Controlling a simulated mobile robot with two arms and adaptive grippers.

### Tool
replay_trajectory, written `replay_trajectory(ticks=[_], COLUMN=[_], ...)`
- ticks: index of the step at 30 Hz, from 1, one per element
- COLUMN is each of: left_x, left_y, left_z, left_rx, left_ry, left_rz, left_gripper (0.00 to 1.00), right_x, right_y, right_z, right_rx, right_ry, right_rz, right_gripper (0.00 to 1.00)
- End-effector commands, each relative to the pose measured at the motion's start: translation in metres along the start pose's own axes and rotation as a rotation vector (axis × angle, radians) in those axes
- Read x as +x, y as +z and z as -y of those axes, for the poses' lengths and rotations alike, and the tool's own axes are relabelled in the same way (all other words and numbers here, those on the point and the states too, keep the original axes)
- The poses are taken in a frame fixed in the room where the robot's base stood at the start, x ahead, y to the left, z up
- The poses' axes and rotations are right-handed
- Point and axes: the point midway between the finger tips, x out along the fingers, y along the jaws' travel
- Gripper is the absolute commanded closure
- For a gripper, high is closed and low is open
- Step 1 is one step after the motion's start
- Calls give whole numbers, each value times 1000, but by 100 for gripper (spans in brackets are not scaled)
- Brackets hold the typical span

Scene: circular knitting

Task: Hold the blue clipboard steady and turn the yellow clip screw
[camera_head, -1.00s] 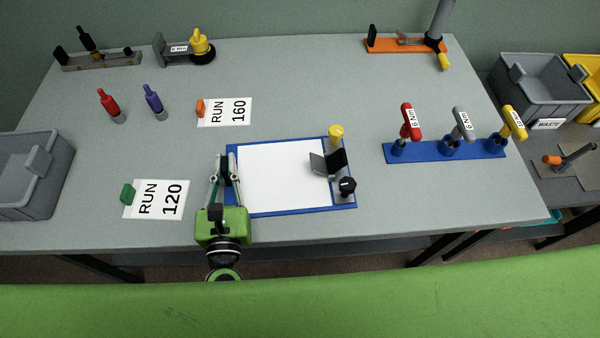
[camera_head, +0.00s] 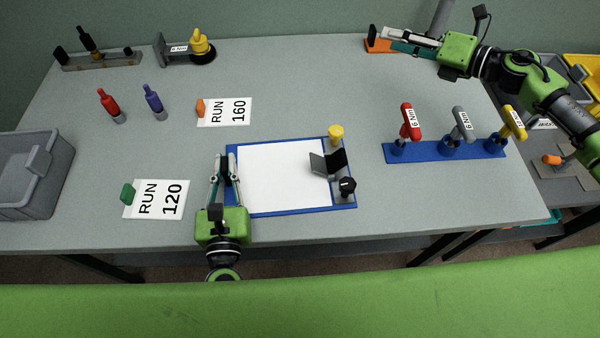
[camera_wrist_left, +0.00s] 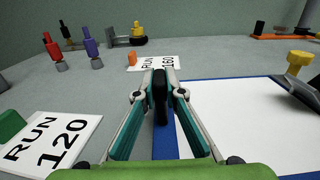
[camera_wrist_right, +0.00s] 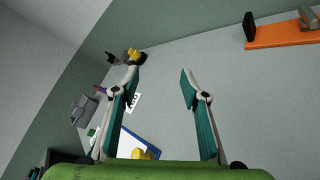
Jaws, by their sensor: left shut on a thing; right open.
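The blue clipboard (camera_head: 292,213) lies on the table with a white sheet on it. The yellow clip screw (camera_head: 336,131) stands upright at its upper right corner, above a grey and black clip (camera_head: 328,163). The screw also shows in the left wrist view (camera_wrist_left: 299,58). My left gripper (camera_head: 225,160) is shut on a black upright grip (camera_wrist_left: 160,97) at the clipboard's left edge. My right gripper (camera_head: 386,39) is open and empty, high at the back right, away from the screw. In the right wrist view the clipboard (camera_wrist_right: 124,150) shows low, partly hidden.
A black knob (camera_head: 347,185) sits at the clipboard's lower right. A blue rack (camera_head: 430,151) with red, grey and yellow 6 Nm-style drivers stands to the right. An orange base (camera_head: 373,45) is at the back right. RUN cards (camera_head: 222,112) lie left. Table between clipboard and rack is clear.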

Motion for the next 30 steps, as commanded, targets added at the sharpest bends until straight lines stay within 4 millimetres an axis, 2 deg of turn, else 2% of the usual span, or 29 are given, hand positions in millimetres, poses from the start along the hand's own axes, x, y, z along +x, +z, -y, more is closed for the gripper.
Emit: replay_trajectory(ticks=[1,3,6,9,12,16,21,26,30], left_x=[-2,-2,-2,-2,-2,-2,-2,-2,-2], left_y=[-7,-7,-7,-7,-7,-7,-7,-7,-7], left_z=[2,2,2,2,2,2,1,1,1], left_rx=[0,0,0,0,0,0,0,0,1], left_ry=[-6,-6,-6,-6,-6,-5,-5,-5,-4], left_rz=[-14,-14,-14,-14,-14,-14,-13,-13,-13], left_gripper=[100,100,100,100,100,100,100,100,100], right_x=[22,40,54,56,49,35,16,6,6], right_y=[-20,-54,-100,-140,-167,-177,-162,-149,-152], right_z=[-35,-72,-114,-139,-151,-150,-145,-143,-137], right_rx=[-144,-364,-684,-1008,-1326,-1681,-1976,-2086,-2104], right_ry=[74,166,299,426,547,668,757,789,796], right_rz=[-95,-235,-429,-622,-818,-1075,-1356,-1501,-1533], right_gripper=[59,59,59,59,59,59,59,59,59])
